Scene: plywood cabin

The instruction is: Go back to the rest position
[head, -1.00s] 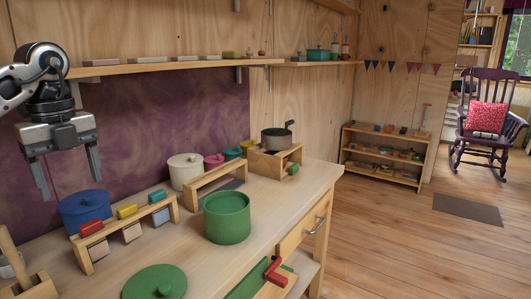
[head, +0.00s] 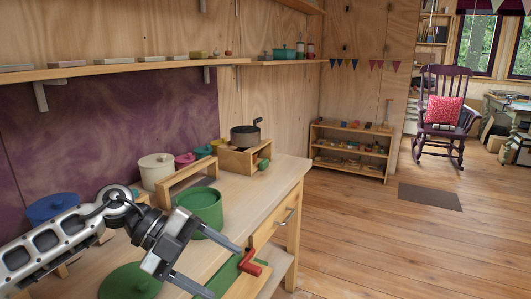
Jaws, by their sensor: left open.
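My left gripper (head: 226,277) is open, low in the head view, with its fingers pointing right and down. My left arm crosses the lower left and hides part of the bench. My right gripper is out of view.
A green pot (head: 203,207), its green lid (head: 130,283), a blue pot (head: 52,207) and a cream pot (head: 157,170) are on the bench. A dark saucepan (head: 246,135) sits on a wooden block stand.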

